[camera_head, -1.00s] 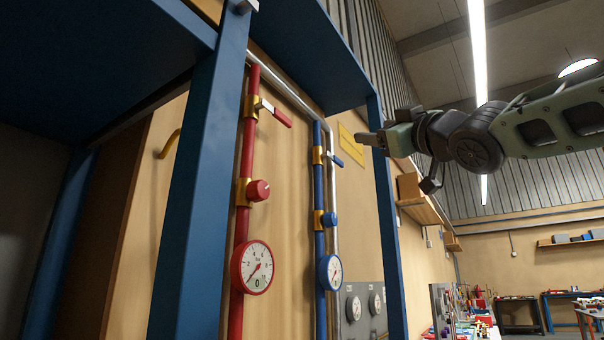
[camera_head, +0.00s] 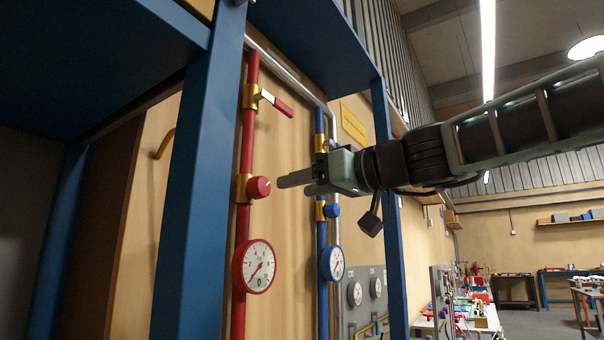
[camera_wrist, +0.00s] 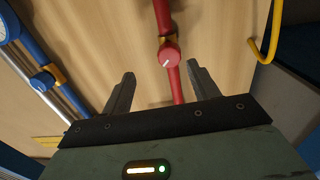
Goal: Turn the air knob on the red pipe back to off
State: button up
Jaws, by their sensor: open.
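The red pipe (camera_head: 246,150) runs up the wooden panel behind a blue post. Its round red knob (camera_head: 260,187) sits in a brass fitting, above a red-rimmed gauge (camera_head: 254,266) and below a red-handled lever (camera_head: 283,107). My gripper (camera_head: 281,187) reaches in from the right, its fingertips a little to the right of the knob and apart from it. In the wrist view, the red knob (camera_wrist: 169,55) shows a white mark and lies just beyond and between the spread fingers of my gripper (camera_wrist: 160,75). The fingers are open and empty.
A blue pipe (camera_head: 321,235) with its own blue knob (camera_head: 331,210) and gauge (camera_head: 332,263) stands to the right, partly behind my gripper. Blue posts (camera_head: 190,200) flank the pipes. A yellow hook (camera_wrist: 268,35) is on the panel.

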aim_at(265, 187)
jog(key=shift+g+y, duration=0.3)
jog(key=shift+y, duration=0.2)
jog(key=p+x, duration=0.1)
jog(key=x, duration=0.2)
jog(key=p+x, duration=0.1)
jog(key=x, duration=0.2)
jog(key=p+x, duration=0.1)
jog(key=x, duration=0.2)
jog(key=shift+s+a+r, duration=0.3)
jog(key=shift+a, duration=0.05)
jog(key=shift+n, duration=0.3)
jog(key=c, duration=1.2)
